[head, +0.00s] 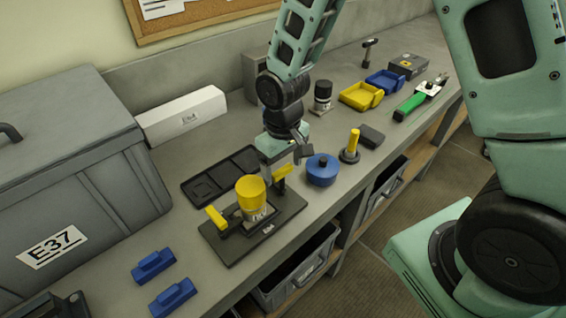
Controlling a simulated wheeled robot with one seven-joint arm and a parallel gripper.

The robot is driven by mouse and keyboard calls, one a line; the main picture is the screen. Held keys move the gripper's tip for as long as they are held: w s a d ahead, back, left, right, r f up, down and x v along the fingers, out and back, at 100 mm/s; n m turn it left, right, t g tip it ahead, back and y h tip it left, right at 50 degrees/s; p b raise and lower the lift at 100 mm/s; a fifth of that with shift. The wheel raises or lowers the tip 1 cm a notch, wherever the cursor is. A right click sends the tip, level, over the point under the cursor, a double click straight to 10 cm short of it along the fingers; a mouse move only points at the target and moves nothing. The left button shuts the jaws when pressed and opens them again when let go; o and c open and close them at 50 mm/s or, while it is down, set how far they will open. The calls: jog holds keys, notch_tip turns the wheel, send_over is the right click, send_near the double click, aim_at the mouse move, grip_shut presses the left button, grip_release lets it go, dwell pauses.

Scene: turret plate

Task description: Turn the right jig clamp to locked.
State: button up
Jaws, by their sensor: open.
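The dark jig plate (240,250) lies on the grey bench. A yellow cup-shaped part (250,190) stands upright at its middle on a pale base. The left jig clamp (216,217) has a yellow handle pointing up and left. The right jig clamp (282,177) has a yellow handle at the plate's far right side, beside the cup. My gripper (287,157) is open, pointing down just above or around the right clamp's handle. I cannot tell whether the fingers touch it.
A blue round lidded thing (322,170) stands close to the right of my gripper, with a yellow-handled peg (351,147) beyond. A black tray (215,178) lies behind the plate. A big grey case (75,185) fills the left. Blue blocks (172,297) lie at front left.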

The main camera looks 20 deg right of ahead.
jog(key=c, duration=1)
jog(key=shift+n, duration=0.3)
jog(key=n, duration=0.3)
jog(key=shift+n, duration=0.4)
jog(key=n+p, duration=0.1)
jog(key=n, duration=0.3)
jog(key=shift+w+d, duration=0.1)
jog(key=n+p, duration=0.2)
jog(key=n, duration=0.3)
jog(key=shift+n, duration=0.4)
jog(key=shift+n+p, duration=0.75)
jog(key=shift+n, duration=1.05)
